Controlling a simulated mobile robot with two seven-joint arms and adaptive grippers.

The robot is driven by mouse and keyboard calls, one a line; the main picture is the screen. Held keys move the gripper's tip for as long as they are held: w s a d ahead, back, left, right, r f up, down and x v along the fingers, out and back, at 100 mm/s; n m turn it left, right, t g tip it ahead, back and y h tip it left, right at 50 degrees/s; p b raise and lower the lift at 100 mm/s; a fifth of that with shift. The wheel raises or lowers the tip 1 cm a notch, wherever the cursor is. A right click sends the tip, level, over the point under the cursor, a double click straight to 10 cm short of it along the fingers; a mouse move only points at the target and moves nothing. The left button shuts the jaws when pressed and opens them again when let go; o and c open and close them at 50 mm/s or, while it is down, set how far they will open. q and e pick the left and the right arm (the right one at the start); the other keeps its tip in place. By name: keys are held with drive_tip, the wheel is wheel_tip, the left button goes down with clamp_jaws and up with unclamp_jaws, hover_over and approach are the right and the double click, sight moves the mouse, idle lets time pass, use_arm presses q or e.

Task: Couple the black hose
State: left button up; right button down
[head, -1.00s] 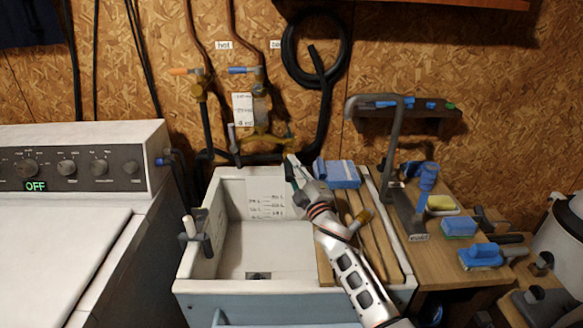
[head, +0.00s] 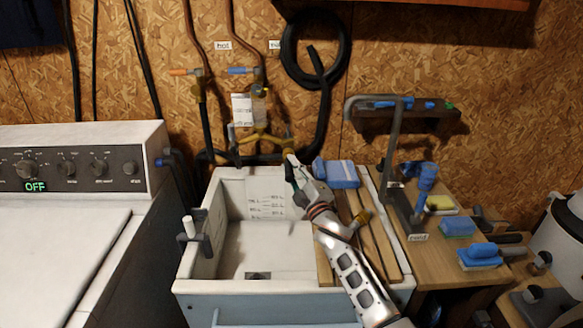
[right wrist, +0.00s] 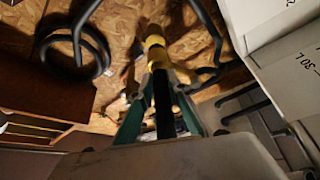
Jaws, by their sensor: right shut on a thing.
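A yellow, brass-like valve assembly (head: 262,136) is mounted on the chipboard wall above the sink. My right gripper (head: 291,168) reaches up to just below its right-hand end. In the right wrist view my right gripper (right wrist: 160,92) has its green-edged fingers shut on a black hose (right wrist: 163,108). The held hose runs straight between the fingers toward a yellow fitting (right wrist: 155,45). The hose end and the fitting line up and look very close or touching; I cannot tell whether they are joined. In the head view the fingers hide the held hose. My left gripper does not show.
A coiled black hose (head: 290,45) hangs on the wall. A grey faucet (head: 398,135) stands right. The washing machine (head: 60,250) fills the left.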

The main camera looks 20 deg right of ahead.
drive_tip(key=shift+w+d+b, duration=0.15)
drive_tip(key=shift+w+b, duration=0.1)
drive_tip(key=shift+w, duration=0.25)
drive_tip(key=shift+w+d+b, duration=0.15)
drive_tip(key=shift+w+b, duration=0.1)
drive_tip(key=shift+w, duration=0.25)
drive_tip(key=c, duration=1.9)
unclamp_jaws()
